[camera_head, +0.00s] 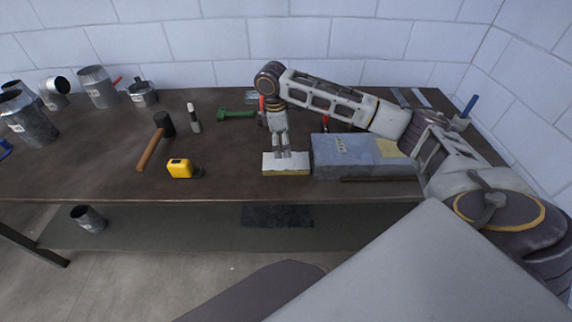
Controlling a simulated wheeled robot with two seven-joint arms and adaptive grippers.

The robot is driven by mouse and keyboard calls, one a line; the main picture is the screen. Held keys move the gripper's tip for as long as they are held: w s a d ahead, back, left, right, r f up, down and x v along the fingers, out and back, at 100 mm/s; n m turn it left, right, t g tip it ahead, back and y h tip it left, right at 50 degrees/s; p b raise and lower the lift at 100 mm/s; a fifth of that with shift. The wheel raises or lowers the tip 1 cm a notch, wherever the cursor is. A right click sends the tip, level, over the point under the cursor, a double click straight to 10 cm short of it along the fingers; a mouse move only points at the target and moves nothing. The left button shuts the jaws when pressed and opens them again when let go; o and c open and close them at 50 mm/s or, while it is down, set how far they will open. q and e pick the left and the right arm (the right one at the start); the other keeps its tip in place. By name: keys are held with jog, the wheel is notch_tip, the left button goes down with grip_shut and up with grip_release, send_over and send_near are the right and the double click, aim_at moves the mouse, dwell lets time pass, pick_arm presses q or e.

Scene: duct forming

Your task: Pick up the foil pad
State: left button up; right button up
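A small pad with a pale top and a yellowish front edge (286,168), which looks like the foil pad, lies near the front edge of the workbench. My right gripper (282,154) points down at the pad's back part, with its fingertips at or just above the pale top. The two fingers look slightly apart, but I cannot tell whether they grip the pad or only touch it. My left gripper is not in view.
A grey metal box (330,160) stands close to the pad's right side. A yellow tape measure (180,169), a hammer (151,150) and a green tool (236,114) lie to the left. Metal duct pieces (97,88) stand at the back left. The bench (228,165) is clear just left of the pad.

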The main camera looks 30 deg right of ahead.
aim_at(286, 161)
notch_tip(286, 161, down, 3)
jog(key=shift+s+d+r, duration=0.1)
jog(key=shift+d+r, duration=0.05)
jog(key=shift+f, duration=0.3)
jog(key=shift+s+d+f, duration=0.1)
jog(key=shift+s+f, duration=0.05)
jog(key=shift+f, duration=1.1)
jog(key=shift+s+d+f, duration=0.1)
jog(key=shift+f, duration=1.15)
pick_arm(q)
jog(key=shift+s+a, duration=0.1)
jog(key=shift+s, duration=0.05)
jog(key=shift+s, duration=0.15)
pick_arm(e)
jog(key=shift+c, duration=0.4)
jog(key=c, duration=0.5)
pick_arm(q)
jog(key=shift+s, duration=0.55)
pick_arm(e)
jog(key=c, duration=0.5)
